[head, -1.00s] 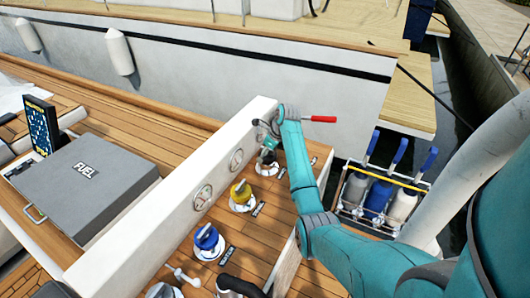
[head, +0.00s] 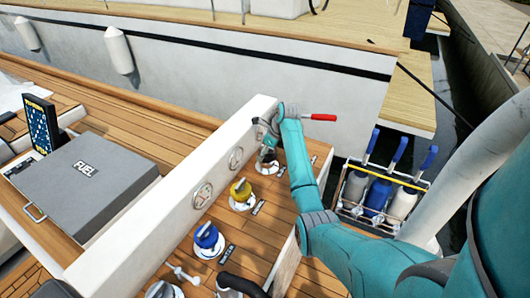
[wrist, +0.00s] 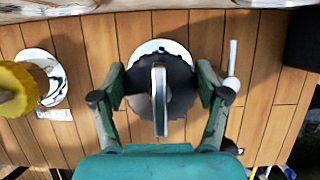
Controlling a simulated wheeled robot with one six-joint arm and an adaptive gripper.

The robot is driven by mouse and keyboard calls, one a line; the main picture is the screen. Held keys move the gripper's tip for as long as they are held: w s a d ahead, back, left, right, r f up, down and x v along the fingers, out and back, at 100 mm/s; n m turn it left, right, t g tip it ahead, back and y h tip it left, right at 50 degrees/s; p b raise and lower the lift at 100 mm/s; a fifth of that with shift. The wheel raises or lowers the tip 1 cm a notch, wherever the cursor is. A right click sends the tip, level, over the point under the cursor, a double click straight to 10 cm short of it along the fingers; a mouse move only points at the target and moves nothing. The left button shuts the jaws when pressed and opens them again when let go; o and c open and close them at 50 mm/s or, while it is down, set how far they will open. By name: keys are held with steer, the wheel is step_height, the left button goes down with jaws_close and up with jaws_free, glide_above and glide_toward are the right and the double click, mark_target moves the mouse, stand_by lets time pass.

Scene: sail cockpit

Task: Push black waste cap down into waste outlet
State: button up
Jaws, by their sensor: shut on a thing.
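The black waste cap (wrist: 181,82) has a grey upright handle bar across its top. In the head view my gripper (head: 268,150) is at the far end of the row of deck fittings, beside the white wall. My arm and hand partly hide the cap there. I cannot tell how deep the cap sits in the outlet.
A yellow cap (head: 241,190) and a blue cap (head: 206,237) stand on the deck nearer me. The white wall (head: 165,235) with round gauges runs along their left. A rack of bottles (head: 378,195) stands at right. A grey FUEL box (head: 85,185) lies left.

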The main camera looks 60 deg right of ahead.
mark_target(275, 155)
steer(key=shift+f, duration=0.55)
steer(key=o, duration=1)
steer(key=shift+v, duration=5.5)
